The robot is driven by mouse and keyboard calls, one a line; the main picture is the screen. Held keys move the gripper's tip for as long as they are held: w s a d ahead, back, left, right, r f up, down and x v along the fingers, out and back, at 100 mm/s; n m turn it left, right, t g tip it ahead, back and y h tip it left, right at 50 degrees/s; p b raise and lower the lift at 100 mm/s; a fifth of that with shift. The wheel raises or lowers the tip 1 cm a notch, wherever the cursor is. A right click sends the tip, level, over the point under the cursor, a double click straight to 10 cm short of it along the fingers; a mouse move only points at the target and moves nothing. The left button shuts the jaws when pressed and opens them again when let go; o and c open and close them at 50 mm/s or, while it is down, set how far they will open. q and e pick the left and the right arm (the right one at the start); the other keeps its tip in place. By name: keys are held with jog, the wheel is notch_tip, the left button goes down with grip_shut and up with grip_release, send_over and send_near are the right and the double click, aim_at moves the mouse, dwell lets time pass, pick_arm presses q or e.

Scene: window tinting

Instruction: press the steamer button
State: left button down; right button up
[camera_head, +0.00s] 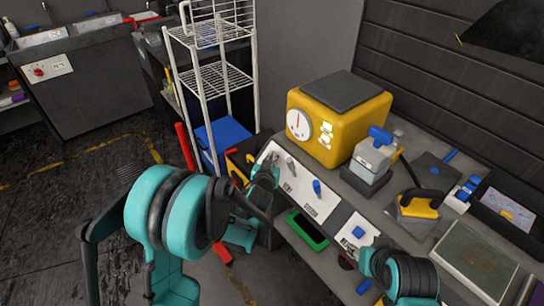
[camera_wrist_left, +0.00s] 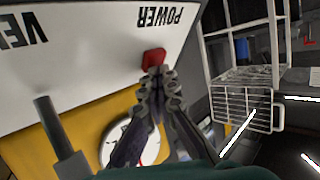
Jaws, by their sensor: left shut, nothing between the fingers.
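The white control panel (camera_head: 300,200) runs along the bench front below a yellow box with a round dial (camera_head: 338,118). In the left wrist view, a red button (camera_wrist_left: 153,58) sits on the panel (camera_wrist_left: 75,50) beside the word POWER. My left gripper (camera_head: 268,165) is at the panel's left end, where it hides the red button from the head view. Its fingers (camera_wrist_left: 158,75) are shut and empty, with the tips at the red button's edge; whether they touch cannot be told. My right wrist (camera_head: 375,262) shows at lower right, but its fingers cannot be made out.
A grey lever (camera_head: 291,165) and a blue knob (camera_head: 317,187) stand on the panel. A second small panel has a blue button (camera_head: 358,231). A wire rack (camera_head: 215,75) stands left of the bench. A yellow-handled tool (camera_head: 420,200) sits on the bench.

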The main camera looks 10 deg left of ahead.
pick_arm(q)
jog(key=shift+w+d+f, duration=0.1)
jog(key=shift+f, duration=0.05)
jog(key=shift+d+f+b, duration=0.1)
jog(key=shift+f+b, duration=0.05)
jog(key=shift+b, duration=0.25)
jog(key=shift+r, duration=0.2)
dwell(0.6)
jog(key=shift+a+r, duration=0.15)
jog(key=shift+a, duration=0.05)
jog(key=s+a+r+p, duration=0.1)
jog(key=r, duration=0.1)
jog(key=s+a+r+p, duration=0.2)
dwell(0.5)
